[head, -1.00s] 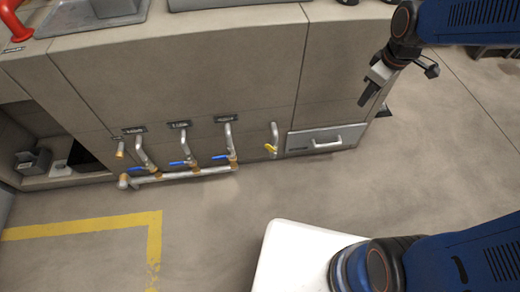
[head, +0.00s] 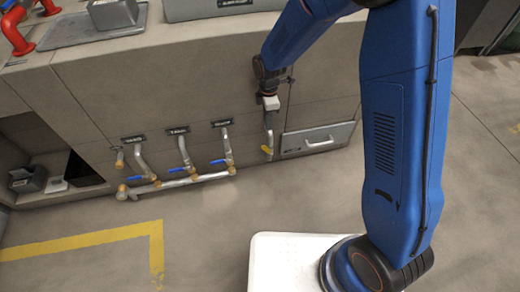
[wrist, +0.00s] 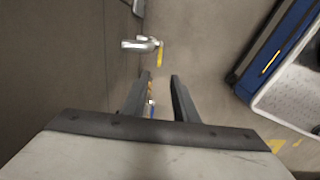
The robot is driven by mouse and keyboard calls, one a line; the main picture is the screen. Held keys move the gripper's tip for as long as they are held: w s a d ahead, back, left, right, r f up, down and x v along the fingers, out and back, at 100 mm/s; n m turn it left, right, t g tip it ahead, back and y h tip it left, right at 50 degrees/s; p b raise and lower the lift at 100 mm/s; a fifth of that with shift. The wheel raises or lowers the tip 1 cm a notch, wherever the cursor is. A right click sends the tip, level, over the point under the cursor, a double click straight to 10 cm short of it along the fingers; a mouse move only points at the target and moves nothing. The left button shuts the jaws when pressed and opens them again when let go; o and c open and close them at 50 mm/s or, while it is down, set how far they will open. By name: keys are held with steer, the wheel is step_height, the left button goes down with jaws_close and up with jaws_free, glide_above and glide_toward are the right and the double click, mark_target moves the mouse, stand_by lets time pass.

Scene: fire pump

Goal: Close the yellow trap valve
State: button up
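The yellow trap valve handle (head: 267,150) sits low on a short grey pipe (head: 268,128) that comes out of the cabinet front. In the wrist view the yellow handle (wrist: 159,56) sticks out sideways from the pipe's end (wrist: 138,44), beyond my fingertips. My gripper (wrist: 160,76) is open and empty, its two dark fingers apart. In the head view my gripper (head: 270,108) is close to the cabinet, above the handle and near the upper pipe. Its fingers are hard to make out there. I see no contact with the handle.
Several pipes with blue valve handles (head: 177,169) join a horizontal pipe (head: 165,185) to the left. A drawer (head: 318,139) with a bar handle is to the right. My white base is below, with open floor (head: 210,220) between it and the cabinet.

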mark_target(268, 151)
steer(key=f, duration=1.7)
steer(key=shift+a+f, duration=0.2)
steer(key=shift+f, duration=0.15)
jaws_close()
stand_by(0.9)
